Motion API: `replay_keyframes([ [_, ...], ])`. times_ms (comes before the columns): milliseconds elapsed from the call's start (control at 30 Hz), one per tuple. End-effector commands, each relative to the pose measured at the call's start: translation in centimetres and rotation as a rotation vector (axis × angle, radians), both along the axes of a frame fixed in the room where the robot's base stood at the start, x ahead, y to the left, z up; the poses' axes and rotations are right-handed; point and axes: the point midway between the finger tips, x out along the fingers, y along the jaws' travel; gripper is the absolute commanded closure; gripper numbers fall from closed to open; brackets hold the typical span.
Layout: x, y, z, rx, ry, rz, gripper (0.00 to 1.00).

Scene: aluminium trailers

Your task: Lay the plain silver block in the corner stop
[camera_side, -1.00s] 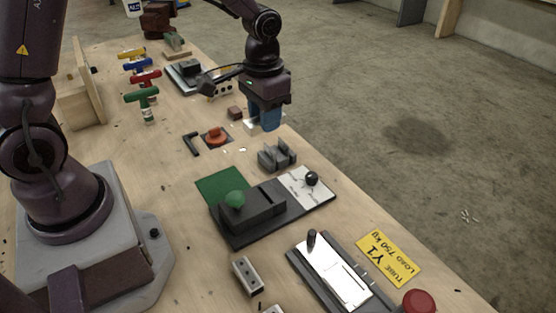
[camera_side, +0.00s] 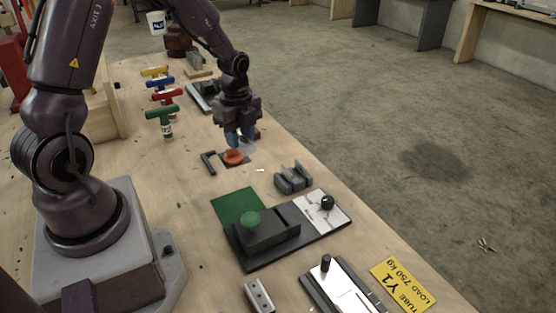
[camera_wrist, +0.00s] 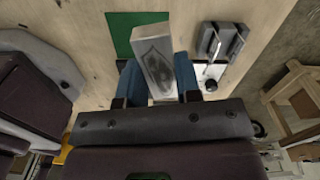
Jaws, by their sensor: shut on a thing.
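My gripper (camera_side: 240,136) has blue fingers and is shut on a silver block (camera_wrist: 153,42). In the wrist view the block sticks out beyond the fingers, and its face carries a dark shield-shaped mark or reflection. In the side view only a pale bit of it shows by the fingertips, just above and behind an orange-red round piece (camera_side: 233,157) on a dark square. The gap between block and table cannot be judged.
A grey slotted fixture (camera_side: 293,178) stands to the right. Coloured T-handles (camera_side: 162,114) stand at the left.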

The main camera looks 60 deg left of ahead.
Motion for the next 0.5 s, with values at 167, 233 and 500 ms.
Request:
replay_keyframes([
  [167, 0.20, 0.04, 0.01, 0.000, 0.000, -0.162, 0.95],
  [233, 0.21, 0.03, 0.02, 0.000, 0.000, -0.187, 0.95],
  [500, 0.20, 0.02, 0.03, 0.000, 0.000, -0.197, 0.95],
])
